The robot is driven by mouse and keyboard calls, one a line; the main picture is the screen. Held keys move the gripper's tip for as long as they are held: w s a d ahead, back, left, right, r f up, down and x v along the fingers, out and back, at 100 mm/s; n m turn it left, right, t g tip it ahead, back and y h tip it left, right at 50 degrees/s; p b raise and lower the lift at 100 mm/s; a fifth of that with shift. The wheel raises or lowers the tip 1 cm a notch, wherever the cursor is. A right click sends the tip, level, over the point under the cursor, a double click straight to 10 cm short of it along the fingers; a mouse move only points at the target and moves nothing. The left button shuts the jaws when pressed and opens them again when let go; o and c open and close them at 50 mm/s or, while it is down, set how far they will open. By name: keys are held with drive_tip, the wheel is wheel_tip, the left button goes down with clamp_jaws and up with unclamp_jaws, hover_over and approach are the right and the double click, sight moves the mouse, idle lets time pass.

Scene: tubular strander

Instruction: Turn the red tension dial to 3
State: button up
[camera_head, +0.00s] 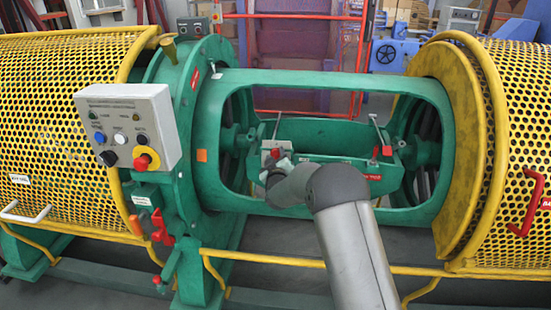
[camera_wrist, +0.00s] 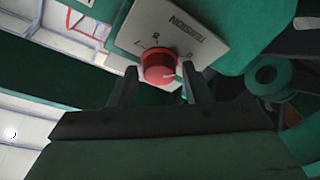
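The red tension dial (camera_wrist: 159,64) is a round red knob on a pale plate (camera_wrist: 148,27) marked TENSION, which shows upside down in the wrist view. A pale pointer line on the dial points toward the lower right in that view. Small digits stand around the dial, but I cannot read them surely. My gripper (camera_wrist: 159,75) is open, with one dark finger on each side of the dial and narrow gaps showing. In the head view my gripper (camera_head: 274,167) is at the pale plate (camera_head: 283,146) inside the green frame opening, and my arm partly hides this area.
The green strander frame (camera_head: 330,80) surrounds the opening. Yellow perforated guards (camera_head: 65,90) stand at both sides. A grey control box (camera_head: 128,122) with buttons and a red-yellow stop knob is at the left. A green ring-shaped part (camera_wrist: 267,75) lies right of the dial in the wrist view.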

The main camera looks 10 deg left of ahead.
drive_tip(key=c, duration=0.6)
drive_tip(key=shift+f+m+b, duration=0.15)
drive_tip(key=shift+m+b, duration=0.15)
drive_tip(key=shift+b, duration=0.25)
